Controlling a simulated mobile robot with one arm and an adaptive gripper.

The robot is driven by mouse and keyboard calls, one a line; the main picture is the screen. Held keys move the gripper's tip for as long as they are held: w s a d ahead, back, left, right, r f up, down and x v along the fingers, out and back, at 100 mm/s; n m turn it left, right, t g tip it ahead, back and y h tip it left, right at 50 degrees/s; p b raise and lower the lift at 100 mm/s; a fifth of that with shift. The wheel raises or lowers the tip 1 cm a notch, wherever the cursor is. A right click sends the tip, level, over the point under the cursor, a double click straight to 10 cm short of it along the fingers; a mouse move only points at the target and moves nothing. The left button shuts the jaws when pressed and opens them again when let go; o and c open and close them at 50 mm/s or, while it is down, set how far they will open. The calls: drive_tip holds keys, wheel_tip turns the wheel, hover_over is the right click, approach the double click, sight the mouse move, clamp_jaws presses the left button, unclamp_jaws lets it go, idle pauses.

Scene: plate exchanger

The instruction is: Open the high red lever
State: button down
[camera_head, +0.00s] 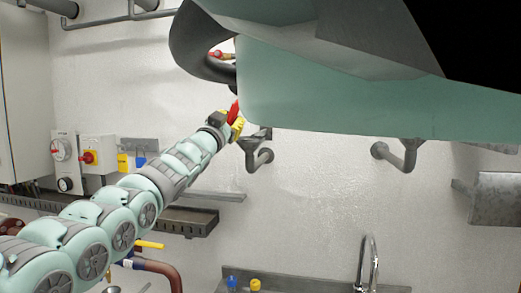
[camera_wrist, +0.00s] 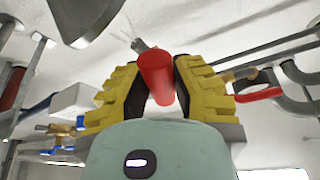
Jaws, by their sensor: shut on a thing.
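My gripper (camera_head: 236,125), with yellow fingers, is shut on a red lever (camera_head: 234,107) beside the left end of the large pale-green body. In the wrist view, the red lever (camera_wrist: 157,72) stands between the two fingers of my gripper (camera_wrist: 160,80), its rounded end towards the camera. A grey metal piece shows at its far end. Another red lever (camera_head: 216,54) sits higher up on a dark pipe in the head view, apart from my gripper. I cannot tell from the frames which of these is the high one.
The pale-green body (camera_head: 330,95) hangs close to the right of my gripper. A dark curved pipe (camera_head: 195,45) is just above. A red handle (camera_wrist: 258,94) on pipework lies right in the wrist view. Grey wall pipes (camera_head: 257,158) stand nearby.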

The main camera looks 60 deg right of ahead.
drive_tip(key=shift+s+d+f, duration=0.1)
drive_tip(key=shift+s, duration=0.15)
drive_tip(key=c, duration=0.8)
unclamp_jaws()
drive_tip(key=shift+o, duration=0.2)
drive_tip(key=shift+w, duration=0.1)
